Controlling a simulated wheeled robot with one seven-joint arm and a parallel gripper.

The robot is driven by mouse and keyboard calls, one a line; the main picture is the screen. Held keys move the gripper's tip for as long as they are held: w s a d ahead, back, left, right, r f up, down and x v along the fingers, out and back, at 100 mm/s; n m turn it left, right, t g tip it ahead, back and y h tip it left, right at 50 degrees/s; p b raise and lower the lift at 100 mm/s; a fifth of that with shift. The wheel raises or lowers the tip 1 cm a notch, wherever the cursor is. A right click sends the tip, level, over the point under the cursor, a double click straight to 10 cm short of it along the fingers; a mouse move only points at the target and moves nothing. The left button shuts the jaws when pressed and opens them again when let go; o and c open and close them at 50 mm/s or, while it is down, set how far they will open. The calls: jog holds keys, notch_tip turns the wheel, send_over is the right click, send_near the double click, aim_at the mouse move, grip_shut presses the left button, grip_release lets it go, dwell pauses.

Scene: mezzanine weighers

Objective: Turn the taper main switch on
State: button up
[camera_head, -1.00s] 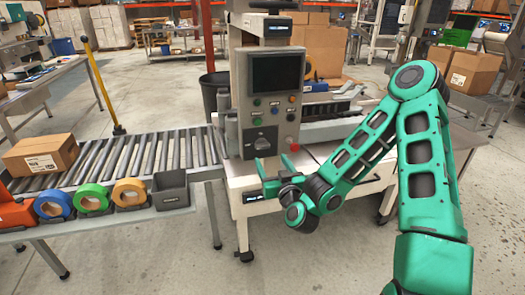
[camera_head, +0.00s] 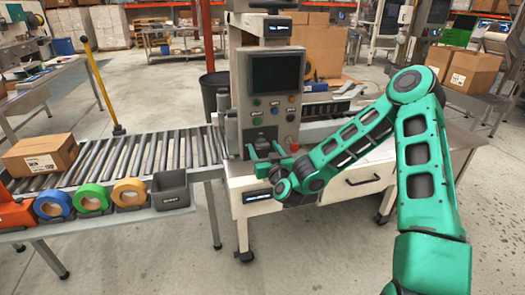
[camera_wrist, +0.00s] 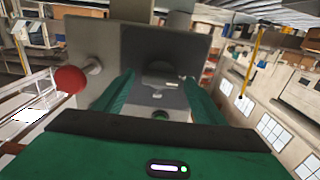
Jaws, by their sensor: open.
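The taper's grey control panel (camera_head: 275,106) stands at the end of the roller conveyor. Its main switch, a dark rotary knob on a grey plate (camera_head: 262,133), is low on the panel and partly hidden by my gripper (camera_head: 265,151) in the head view. In the wrist view the knob (camera_wrist: 158,80) lies between the fingers of my gripper (camera_wrist: 160,92), with space on both sides. My gripper is open, in front of the switch. Whether the fingertips touch the plate I cannot tell.
A red mushroom button (camera_head: 293,147) sits close right of the switch; it also shows at left in the wrist view (camera_wrist: 70,80). Several small buttons and a dark screen (camera_head: 275,72) are above. The roller conveyor (camera_head: 130,152) with a carton (camera_head: 40,153) extends left.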

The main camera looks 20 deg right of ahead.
jog(key=c, duration=1)
jog(key=shift+a+f, duration=0.1)
jog(key=shift+c, duration=0.3)
